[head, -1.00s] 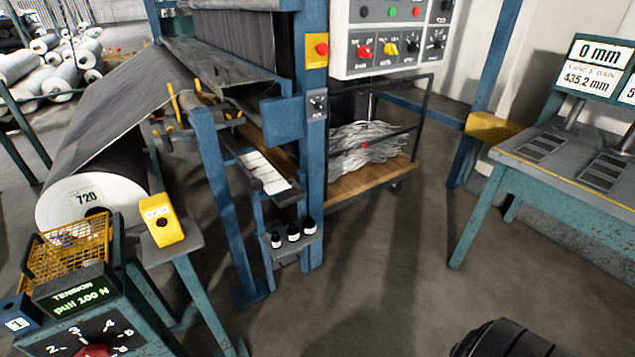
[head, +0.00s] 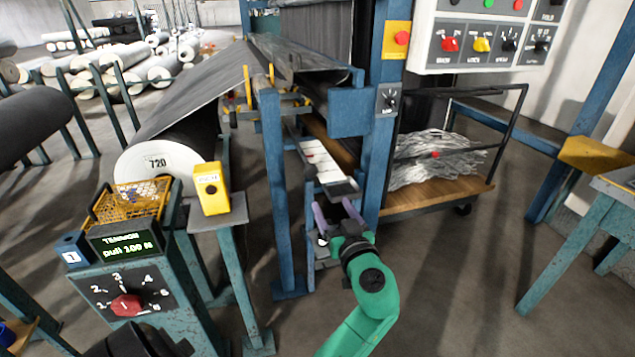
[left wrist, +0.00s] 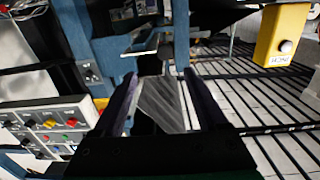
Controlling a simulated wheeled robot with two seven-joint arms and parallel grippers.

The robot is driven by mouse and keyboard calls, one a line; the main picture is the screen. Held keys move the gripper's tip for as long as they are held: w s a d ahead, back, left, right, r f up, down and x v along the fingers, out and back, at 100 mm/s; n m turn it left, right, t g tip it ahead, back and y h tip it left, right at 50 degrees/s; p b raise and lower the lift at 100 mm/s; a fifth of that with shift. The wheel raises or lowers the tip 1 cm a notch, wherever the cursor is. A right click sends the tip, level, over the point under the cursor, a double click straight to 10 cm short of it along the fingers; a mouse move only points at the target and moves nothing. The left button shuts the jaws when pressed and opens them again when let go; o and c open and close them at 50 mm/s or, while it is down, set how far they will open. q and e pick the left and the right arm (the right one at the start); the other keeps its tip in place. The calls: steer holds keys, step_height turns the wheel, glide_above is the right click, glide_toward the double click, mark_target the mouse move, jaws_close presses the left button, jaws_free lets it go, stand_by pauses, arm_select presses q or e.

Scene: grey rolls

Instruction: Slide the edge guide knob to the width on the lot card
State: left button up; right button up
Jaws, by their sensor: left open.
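My left gripper (head: 333,206), purple-fingered on a green arm, is open and empty in front of the blue machine frame (head: 274,190). It is just below a narrow shelf with a white strip (head: 322,160), perhaps a card or scale; its print is too small to read. In the left wrist view the two fingers (left wrist: 156,85) stand apart, with a grey striped surface seen between them. Yellow guide parts (head: 248,88) sit by the dark web. I cannot tell which piece is the edge guide knob, nor identify the lot card.
A roll marked 720 (head: 157,166) lies at left, near a yellow box (head: 210,188) on a post. A tension stand (head: 125,285) with a red dial is front left. A cart (head: 440,195) with tangled strips stands to the right. Floor at lower right is clear.

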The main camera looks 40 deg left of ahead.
mark_target(312, 172)
arm_select(q)
steer(key=shift+n, duration=0.3)
steer(key=p+x, duration=0.1)
steer(key=x, duration=0.4)
steer(key=r+p+x, duration=0.1)
steer(key=x, duration=0.3)
steer(key=p+x, duration=0.1)
steer(key=x, duration=0.4)
steer(key=shift+s+a+r, duration=0.2)
steer(key=shift+a, duration=0.35)
jaws_close()
steer(key=shift+f, duration=0.1)
